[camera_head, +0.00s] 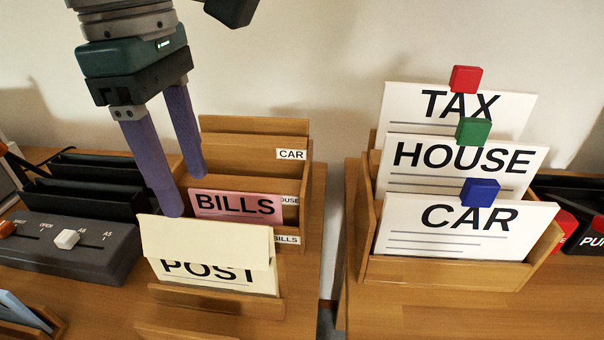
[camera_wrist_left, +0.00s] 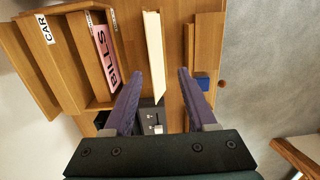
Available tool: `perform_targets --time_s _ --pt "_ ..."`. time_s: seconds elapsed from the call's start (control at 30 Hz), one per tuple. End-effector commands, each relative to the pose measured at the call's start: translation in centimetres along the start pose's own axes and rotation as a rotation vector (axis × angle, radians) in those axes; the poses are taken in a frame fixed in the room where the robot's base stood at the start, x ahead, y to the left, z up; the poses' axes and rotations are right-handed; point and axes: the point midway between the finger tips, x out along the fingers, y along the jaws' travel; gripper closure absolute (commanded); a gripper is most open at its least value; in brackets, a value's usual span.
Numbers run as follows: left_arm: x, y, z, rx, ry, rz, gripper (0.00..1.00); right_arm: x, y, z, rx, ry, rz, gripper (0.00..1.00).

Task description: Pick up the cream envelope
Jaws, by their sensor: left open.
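In the left wrist view the envelope (camera_wrist_left: 154,50) appears as a narrow cream strip, seen nearly edge-on. My left gripper (camera_head: 184,194) is open and empty, pointing down just behind and above the envelope's top edge. In the left wrist view the strip lies between the two purple fingers (camera_wrist_left: 158,75). I cannot tell whether a finger touches it. My right gripper is not in view.
A stepped wooden sorter (camera_head: 255,125) with CAR, HOUSE and BILLS labels stands behind, holding a pink BILLS envelope (camera_head: 236,205). A grey control box (camera_head: 70,245) is at left. A right-hand rack (camera_head: 440,272) holds TAX, HOUSE and CAR cards. A gap separates the tables.

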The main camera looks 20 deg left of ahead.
Motion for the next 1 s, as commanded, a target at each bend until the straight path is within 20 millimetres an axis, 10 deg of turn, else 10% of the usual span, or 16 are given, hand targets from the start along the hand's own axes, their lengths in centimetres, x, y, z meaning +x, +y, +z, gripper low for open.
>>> perform_targets --time_s 0.73,1.0 --pt "9.4 0.9 -1.2 -0.008 0.056 0.003 0.43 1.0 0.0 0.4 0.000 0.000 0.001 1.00" --pt "10.1 0.9 -1.2 -0.007 0.055 0.006 0.43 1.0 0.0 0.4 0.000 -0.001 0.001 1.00"
